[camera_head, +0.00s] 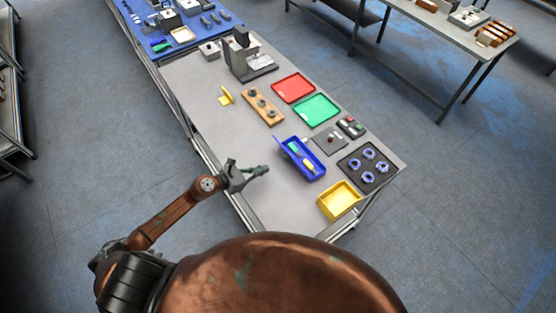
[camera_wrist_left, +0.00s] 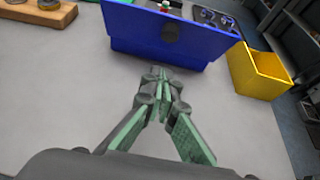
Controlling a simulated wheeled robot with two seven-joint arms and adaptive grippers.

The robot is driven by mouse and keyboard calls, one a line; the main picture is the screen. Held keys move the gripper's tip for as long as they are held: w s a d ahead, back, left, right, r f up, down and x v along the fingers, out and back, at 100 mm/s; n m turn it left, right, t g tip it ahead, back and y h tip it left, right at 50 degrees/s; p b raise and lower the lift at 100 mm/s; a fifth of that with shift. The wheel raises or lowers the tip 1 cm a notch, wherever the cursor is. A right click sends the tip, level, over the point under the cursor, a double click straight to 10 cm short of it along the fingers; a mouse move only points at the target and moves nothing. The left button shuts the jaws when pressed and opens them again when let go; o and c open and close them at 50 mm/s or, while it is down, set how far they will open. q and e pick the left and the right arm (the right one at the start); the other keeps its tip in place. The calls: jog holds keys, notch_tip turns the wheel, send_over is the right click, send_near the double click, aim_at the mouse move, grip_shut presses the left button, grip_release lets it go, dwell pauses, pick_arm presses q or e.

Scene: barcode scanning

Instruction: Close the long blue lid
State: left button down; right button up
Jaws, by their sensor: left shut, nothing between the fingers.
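The long blue box (camera_head: 318,176) stands on the grey table with green and yellow items inside, so its top is open. Its blue lid (camera_head: 285,150) appears raised along the box's left long side, tilted outward. In the left wrist view a broad blue panel (camera_wrist_left: 135,27) with a dark patch faces me; I take it for the lid. My left gripper (camera_head: 264,169) is shut and empty, to the left of the box and low over the table. In the wrist view its fingertips (camera_wrist_left: 160,76) point at the panel, just short of it. My right gripper is not in view.
A yellow bin (camera_head: 332,210) stands close to the box's near end. A black tray with several blue-and-white rings (camera_head: 369,167), green (camera_head: 317,109) and red (camera_head: 293,88) trays, and a wooden block (camera_head: 263,107) lie around. The table left of the box is clear.

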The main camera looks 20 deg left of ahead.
pick_arm(q)
jog(key=x, duration=0.3)
jog(key=shift+w+d, duration=0.25)
jog(key=shift+w, duration=0.05)
jog(key=shift+w+d+r+p, duration=0.25)
jog(key=shift+w+d+p, duration=0.35)
jog(key=shift+w+p, duration=0.15)
jog(key=shift+w+d+r+p, duration=0.25)
jog(key=shift+w+d+p, duration=0.35)
jog(key=shift+w, duration=0.15)
